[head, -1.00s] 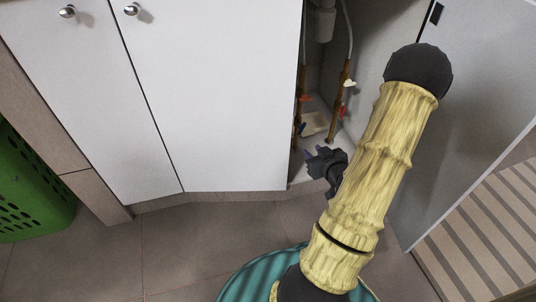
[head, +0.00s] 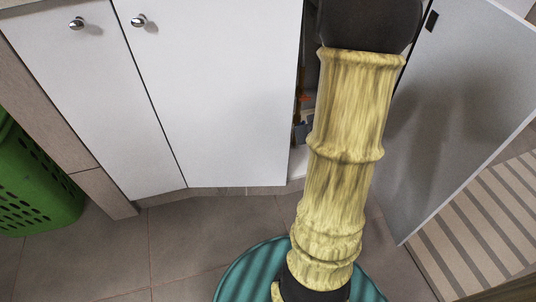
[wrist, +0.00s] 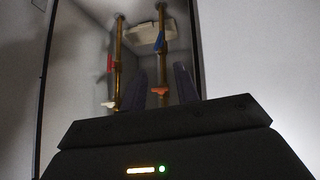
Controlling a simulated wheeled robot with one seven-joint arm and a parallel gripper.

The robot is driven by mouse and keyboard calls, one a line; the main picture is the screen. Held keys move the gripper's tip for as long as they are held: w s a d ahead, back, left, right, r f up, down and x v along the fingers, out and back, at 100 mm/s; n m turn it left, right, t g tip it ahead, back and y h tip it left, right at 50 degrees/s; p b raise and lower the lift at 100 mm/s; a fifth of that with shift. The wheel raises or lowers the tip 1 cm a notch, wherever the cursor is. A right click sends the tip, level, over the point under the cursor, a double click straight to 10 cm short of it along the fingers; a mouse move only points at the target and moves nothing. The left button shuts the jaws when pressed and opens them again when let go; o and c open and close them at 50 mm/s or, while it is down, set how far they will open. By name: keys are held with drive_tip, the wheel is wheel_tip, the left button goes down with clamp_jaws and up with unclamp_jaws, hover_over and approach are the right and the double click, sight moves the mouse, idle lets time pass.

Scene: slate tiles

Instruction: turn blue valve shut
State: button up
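The blue valve (wrist: 160,41) shows in the wrist view as a small blue handle on the right-hand copper pipe (wrist: 162,65). Its handle looks roughly in line with the pipe. My gripper (wrist: 160,69) is open, its two dark fingers spread on either side of that pipe in the picture. The blue handle appears just beyond the fingertips, and I see no contact.
An orange handle (wrist: 160,91) sits on the same pipe; red (wrist: 110,63) and white (wrist: 110,104) handles are on the left pipe. A pale tray (wrist: 143,30) lies beyond. The open cabinet door (head: 450,110) stands right, and a closed door (head: 215,90) left.

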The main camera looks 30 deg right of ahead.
drive_tip(key=a+f+g+y+b, duration=0.1)
drive_tip(key=a+b, duration=0.1)
drive_tip(key=a, duration=0.5)
drive_tip(key=s+a+f+n+g+y+b, duration=0.1)
drive_tip(key=a+b, duration=0.2)
drive_tip(key=a, duration=0.4)
drive_tip(key=shift+s+a+f+g, duration=0.2)
drive_tip(key=shift+a+g, duration=0.2)
